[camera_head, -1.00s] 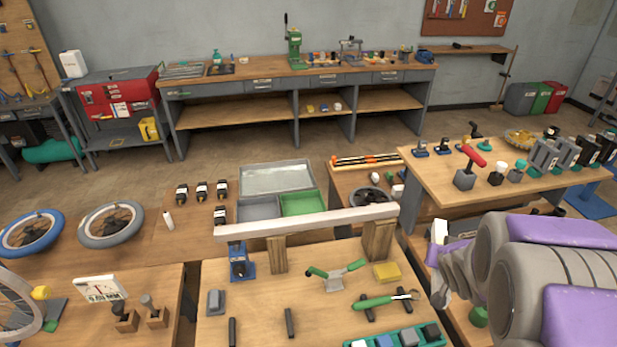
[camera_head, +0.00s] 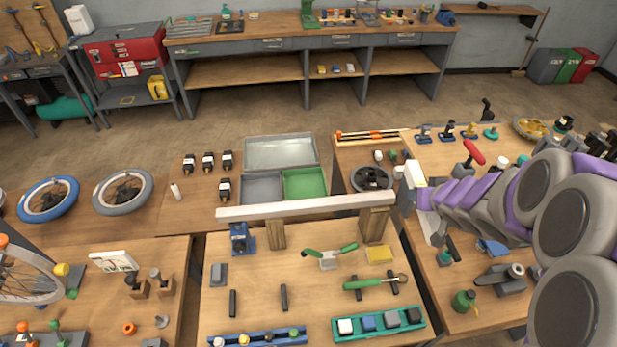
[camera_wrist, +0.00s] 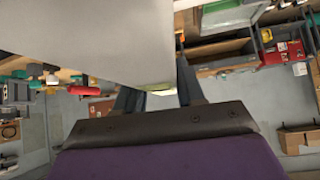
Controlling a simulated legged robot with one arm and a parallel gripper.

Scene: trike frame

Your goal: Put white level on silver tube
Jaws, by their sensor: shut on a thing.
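The silver tube (camera_head: 310,207) is a long pale bar. It lies level across two upright wooden blocks on the middle bench. My gripper (camera_head: 421,191) is at the end of my arm, just right of the tube's right end in the head view. It is shut on the white level (camera_head: 413,174), a pale block that shows small there. In the wrist view the white level (camera_wrist: 90,35) fills the upper left, between and beyond the dark fingers of my gripper (camera_wrist: 158,95). The level looks apart from the tube, but I cannot tell their distance in depth.
A wooden block (camera_head: 375,226) supports the tube's right end. A green-handled tool (camera_head: 330,256), a yellow sponge (camera_head: 379,255) and a green tray (camera_head: 379,322) lie on the bench below. Grey and green bins (camera_head: 304,184) stand behind the tube. My arm covers part of the right bench.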

